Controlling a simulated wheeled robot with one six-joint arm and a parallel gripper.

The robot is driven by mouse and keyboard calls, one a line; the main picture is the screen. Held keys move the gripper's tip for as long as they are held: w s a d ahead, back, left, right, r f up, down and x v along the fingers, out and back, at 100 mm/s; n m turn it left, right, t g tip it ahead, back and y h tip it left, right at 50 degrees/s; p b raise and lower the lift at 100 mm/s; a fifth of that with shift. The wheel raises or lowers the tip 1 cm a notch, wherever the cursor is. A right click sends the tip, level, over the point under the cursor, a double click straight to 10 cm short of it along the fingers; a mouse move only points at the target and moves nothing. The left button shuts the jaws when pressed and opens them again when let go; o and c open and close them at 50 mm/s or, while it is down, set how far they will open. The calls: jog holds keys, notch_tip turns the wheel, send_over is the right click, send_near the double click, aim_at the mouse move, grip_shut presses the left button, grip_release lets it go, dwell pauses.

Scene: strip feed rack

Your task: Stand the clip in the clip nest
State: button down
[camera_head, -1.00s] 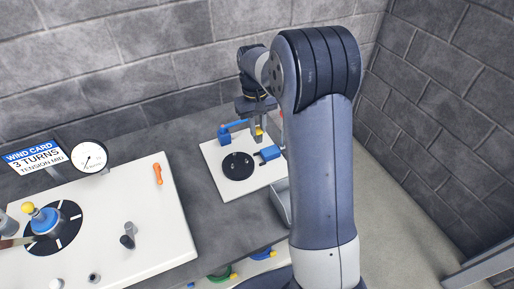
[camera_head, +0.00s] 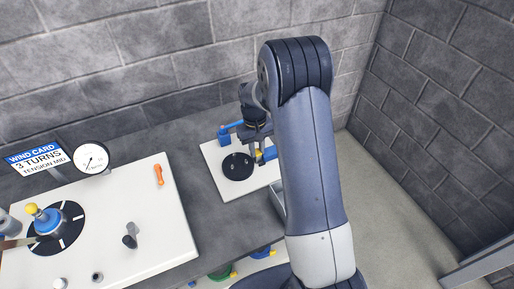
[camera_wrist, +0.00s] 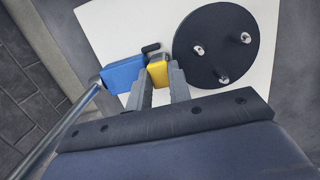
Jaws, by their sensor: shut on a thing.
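My gripper (camera_wrist: 159,82) points down over the white board on the right of the bench. It is shut on a small yellow block (camera_wrist: 158,71), seemingly the clip, which shows between the fingertips. In the wrist view the blue block (camera_wrist: 123,73) is just left of the yellow one. I cannot tell whether they touch. No part is clearly marked as the clip nest. My arm hides part of the board.
A black disc (camera_wrist: 216,47) with several pegs is beside the gripper. A blue lever (camera_head: 231,127) stands at the board's back. The left board (camera_head: 120,200) carries a crank with a yellow knob and an orange piece (camera_head: 158,174). A gauge (camera_head: 91,157) stands behind it.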

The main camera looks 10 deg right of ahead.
jog(key=shift+f, duration=0.15)
jog(key=c, duration=1.3)
grip_release()
notch_tip(320, 180, up, 12)
jog(key=w+b, duration=0.1)
jog(key=shift+w+a+b, duration=0.15)
jog(key=shift+w+b, duration=0.05)
jog(key=shift+b, duration=0.15)
